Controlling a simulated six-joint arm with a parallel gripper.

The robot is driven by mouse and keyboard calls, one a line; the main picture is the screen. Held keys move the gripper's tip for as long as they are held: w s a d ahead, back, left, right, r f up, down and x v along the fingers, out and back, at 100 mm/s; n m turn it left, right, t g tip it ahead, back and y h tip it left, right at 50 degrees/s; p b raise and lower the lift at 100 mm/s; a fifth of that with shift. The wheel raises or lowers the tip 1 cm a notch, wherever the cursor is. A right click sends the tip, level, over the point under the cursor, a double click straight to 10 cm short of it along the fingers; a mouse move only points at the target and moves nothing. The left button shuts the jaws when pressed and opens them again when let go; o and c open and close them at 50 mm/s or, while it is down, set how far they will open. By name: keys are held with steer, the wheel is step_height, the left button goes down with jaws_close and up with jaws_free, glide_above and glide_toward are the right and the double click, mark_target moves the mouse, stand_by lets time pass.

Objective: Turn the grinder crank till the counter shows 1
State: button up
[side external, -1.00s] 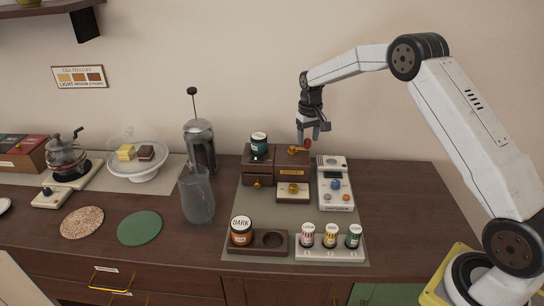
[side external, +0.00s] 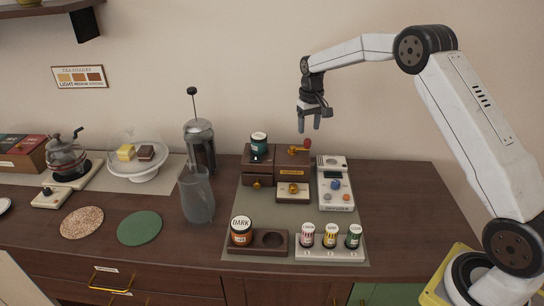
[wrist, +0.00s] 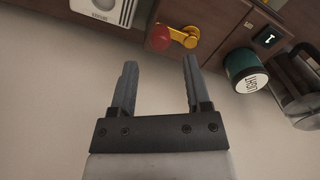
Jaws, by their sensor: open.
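The grinder (side external: 291,162) is a brown wooden block on the mat, with a small brass-knobbed drawer box in front. Its brass crank (wrist: 186,37) ends in a red knob (wrist: 159,36); the knob also shows in the side view (side external: 307,143) at the grinder's top right. A dark counter window (wrist: 267,38) shows one lit digit that looks like a 1, seen tilted in the wrist view. My gripper (side external: 316,127) is open and empty, above and slightly right of the knob, apart from it. Its two fingers (wrist: 160,64) point toward the crank in the wrist view with nothing between them.
A green jar labelled LIGHT (side external: 259,142) stands just left of the grinder. A white device with knobs (side external: 335,184) is close on the right. A glass pitcher (side external: 196,195) and French press (side external: 200,145) stand left. The air around my gripper is free.

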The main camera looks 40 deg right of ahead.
steer(key=shift+r, duration=1.45)
steer(key=shift+s+a, duration=0.1)
steer(key=shift+a, duration=0.05)
steer(key=s+a+f+n+t, duration=0.1)
steer(key=s+a+f, duration=0.1)
steer(key=s+a, duration=0.5)
steer(key=s+a+f+n+t, duration=0.1)
steer(key=s+a, duration=0.7)
steer(key=s, duration=1.2)
steer(key=shift+a+f+n+t, duration=0.15)
steer(key=shift+f+n+t, duration=0.15)
steer(key=shift+f+n, duration=0.3)
